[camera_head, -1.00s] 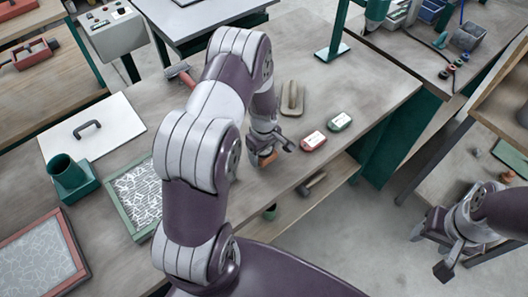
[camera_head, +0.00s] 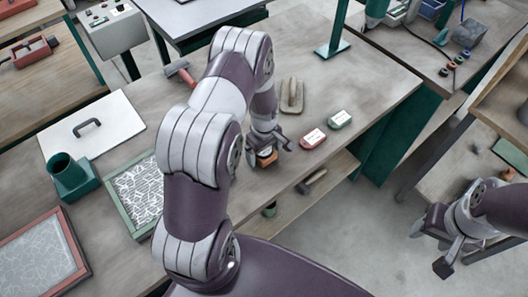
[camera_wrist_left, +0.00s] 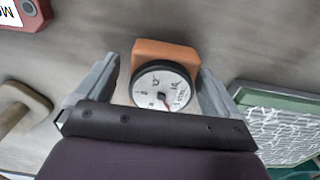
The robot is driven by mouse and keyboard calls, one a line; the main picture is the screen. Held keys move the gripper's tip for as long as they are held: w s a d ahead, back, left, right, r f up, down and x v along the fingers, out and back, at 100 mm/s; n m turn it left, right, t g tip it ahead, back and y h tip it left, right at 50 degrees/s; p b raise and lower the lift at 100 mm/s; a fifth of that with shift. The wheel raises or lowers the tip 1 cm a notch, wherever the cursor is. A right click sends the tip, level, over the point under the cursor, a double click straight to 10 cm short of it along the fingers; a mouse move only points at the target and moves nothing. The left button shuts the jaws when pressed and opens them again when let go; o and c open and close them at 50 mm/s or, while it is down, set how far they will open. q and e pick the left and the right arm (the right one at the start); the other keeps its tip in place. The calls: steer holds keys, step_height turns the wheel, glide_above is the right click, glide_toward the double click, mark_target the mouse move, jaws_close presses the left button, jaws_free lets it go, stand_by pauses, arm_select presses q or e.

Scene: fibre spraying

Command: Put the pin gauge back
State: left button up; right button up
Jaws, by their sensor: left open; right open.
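The pin gauge has a round white dial (camera_wrist_left: 161,88) with a black rim and an orange block (camera_wrist_left: 166,53) at its far side. In the left wrist view it sits between the two grey fingers of my left gripper (camera_wrist_left: 156,76), with gaps visible on both sides. The fingers are open. In the head view my left gripper (camera_head: 270,147) is low over the near part of the workbench, and the orange block (camera_head: 267,155) shows just under it. My right gripper (camera_head: 440,243) is open and empty at the lower right, over the floor.
A red-labelled box (camera_head: 313,140), a green-labelled box (camera_head: 340,119) and a beige float (camera_head: 292,96) lie right of my left gripper. A green-framed fibre panel (camera_head: 135,195) lies left. A hammer (camera_head: 312,181) lies on the shelf below. Bare bench (camera_head: 365,80) shows at right.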

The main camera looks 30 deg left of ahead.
arm_select(q)
steer(key=shift+m, duration=0.3)
steer(key=r, duration=0.4)
steer(key=r+b, duration=0.1)
steer(key=r, duration=0.2)
steer(key=r+b, duration=0.1)
steer(key=r, duration=0.3)
steer(key=shift+s+d+r, duration=0.2)
steer(key=shift+d+r, duration=0.05)
steer(key=shift+r, duration=0.05)
steer(key=s+d+r+m, duration=0.3)
steer(key=s+d+m, duration=0.1)
steer(key=s+m, duration=0.2)
steer(key=s+d+r+m+t, duration=0.1)
steer(key=s+d+r+m, duration=0.2)
steer(key=s+m, duration=0.3)
steer(key=shift+s+d+m, duration=0.3)
steer(key=shift+d+m, duration=0.15)
steer(key=shift+m, duration=0.15)
steer(key=shift+s+r, duration=0.15)
